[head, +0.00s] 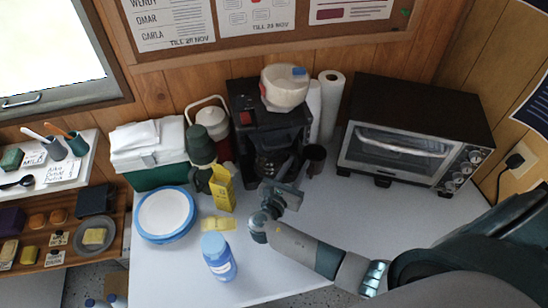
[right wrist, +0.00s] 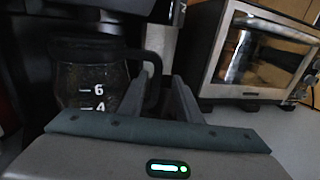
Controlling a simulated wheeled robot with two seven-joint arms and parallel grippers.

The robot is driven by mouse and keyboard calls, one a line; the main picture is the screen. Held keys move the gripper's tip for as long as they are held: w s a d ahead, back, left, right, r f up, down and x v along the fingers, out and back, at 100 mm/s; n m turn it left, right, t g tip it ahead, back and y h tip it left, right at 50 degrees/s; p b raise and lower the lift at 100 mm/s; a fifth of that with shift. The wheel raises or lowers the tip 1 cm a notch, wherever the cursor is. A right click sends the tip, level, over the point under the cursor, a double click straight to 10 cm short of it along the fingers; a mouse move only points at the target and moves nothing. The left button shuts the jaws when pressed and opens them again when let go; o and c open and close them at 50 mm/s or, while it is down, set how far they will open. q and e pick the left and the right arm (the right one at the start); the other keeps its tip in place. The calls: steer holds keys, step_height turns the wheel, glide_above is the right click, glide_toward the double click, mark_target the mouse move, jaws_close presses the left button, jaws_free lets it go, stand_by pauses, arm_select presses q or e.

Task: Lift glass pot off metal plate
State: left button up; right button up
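The glass pot (right wrist: 88,82) shows in the right wrist view with white level marks and a black handle (right wrist: 153,70). It stands in the black coffee maker (head: 250,112); in the head view the pot (head: 272,164) is dark and partly hidden. The metal plate under it cannot be made out. My right gripper (head: 289,172) is in front of the coffee maker. In the right wrist view its fingers (right wrist: 158,98) are apart, with the handle at or just beyond the gap between them; I cannot tell if they touch it. My left gripper is not in view.
A toaster oven (head: 395,153) stands right of the coffee maker, with paper rolls (head: 330,95) and a dark mug (head: 315,158) between. Left are a green flask (head: 201,146), a yellow carton (head: 221,187) and plates (head: 165,212). A blue jar (head: 218,257) stands near the front.

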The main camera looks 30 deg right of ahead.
steer(key=shift+w+d+b, duration=0.3)
steer(key=shift+b, duration=0.05)
steer(key=b+x, duration=0.1)
steer(key=x, duration=0.2)
steer(key=shift+w+b, duration=0.2)
steer(key=shift+b, duration=0.2)
steer(key=shift+w+d, duration=0.35)
steer(key=shift+d, duration=0.05)
steer(key=shift+r, duration=0.1)
jaws_close()
